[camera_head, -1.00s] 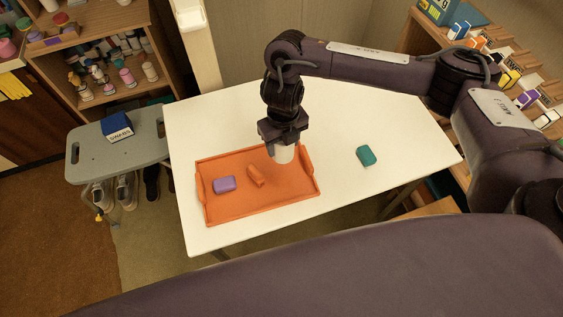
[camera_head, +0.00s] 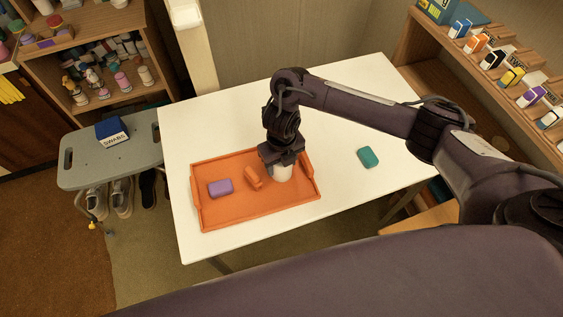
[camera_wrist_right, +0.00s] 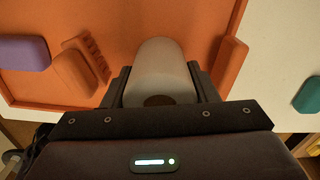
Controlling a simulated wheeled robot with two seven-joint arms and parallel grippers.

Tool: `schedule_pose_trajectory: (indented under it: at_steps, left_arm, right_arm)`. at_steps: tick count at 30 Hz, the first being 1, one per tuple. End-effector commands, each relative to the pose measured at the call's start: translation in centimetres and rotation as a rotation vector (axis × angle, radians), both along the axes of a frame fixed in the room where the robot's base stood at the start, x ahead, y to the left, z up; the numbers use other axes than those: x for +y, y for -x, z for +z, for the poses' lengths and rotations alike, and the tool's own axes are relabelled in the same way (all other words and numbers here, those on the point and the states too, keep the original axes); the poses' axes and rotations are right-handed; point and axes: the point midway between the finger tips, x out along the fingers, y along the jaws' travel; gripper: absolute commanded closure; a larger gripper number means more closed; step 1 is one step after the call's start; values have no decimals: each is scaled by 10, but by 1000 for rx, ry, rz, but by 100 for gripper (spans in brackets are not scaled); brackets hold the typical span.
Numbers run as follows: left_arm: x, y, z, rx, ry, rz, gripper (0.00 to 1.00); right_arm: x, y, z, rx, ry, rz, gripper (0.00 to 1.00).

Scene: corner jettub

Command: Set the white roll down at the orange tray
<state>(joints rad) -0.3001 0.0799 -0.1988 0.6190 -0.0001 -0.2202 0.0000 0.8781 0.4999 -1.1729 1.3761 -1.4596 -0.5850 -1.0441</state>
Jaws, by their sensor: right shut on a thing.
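The orange tray (camera_head: 240,220) lies on the white table. My right gripper (camera_head: 281,166) is over the right part of the tray, pointing down, and is shut on the white roll (camera_head: 282,174). In the right wrist view the roll (camera_wrist_right: 160,68) sits between the two fingers (camera_wrist_right: 160,88), with the tray's orange floor (camera_wrist_right: 120,18) behind it. I cannot tell whether the roll touches the tray floor. My left gripper is not in view.
A purple block (camera_head: 220,188) and an orange brush-like item (camera_head: 253,177) lie in the tray, left of the roll. A teal block (camera_head: 368,157) lies on the white table (camera_head: 350,100) to the right. A grey stool (camera_head: 85,170) stands left.

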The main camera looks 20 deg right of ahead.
Motion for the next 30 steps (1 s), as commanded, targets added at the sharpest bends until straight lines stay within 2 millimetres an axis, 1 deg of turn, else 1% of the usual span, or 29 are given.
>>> schedule_pose_trajectory:
  at_steps: [2,3,7,15,17,19,23,30]
  left_arm:
    - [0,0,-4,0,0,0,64]
    - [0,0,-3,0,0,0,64]
    - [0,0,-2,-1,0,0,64]
    - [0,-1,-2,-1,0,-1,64]
    - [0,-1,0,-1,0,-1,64]
    - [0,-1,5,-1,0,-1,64]
    - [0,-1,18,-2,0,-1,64]
    - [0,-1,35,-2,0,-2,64]
  right_arm:
    - [0,0,-4,0,0,0,70]
    - [0,0,-3,0,0,0,43]
    - [0,0,-3,0,0,0,26]
    - [0,0,-2,0,0,-1,25]
    - [0,0,0,0,0,-1,25]
    - [0,-1,7,-2,1,0,25]
    - [-1,-2,31,-6,2,2,25]
    - [-1,-2,84,-6,3,2,25]
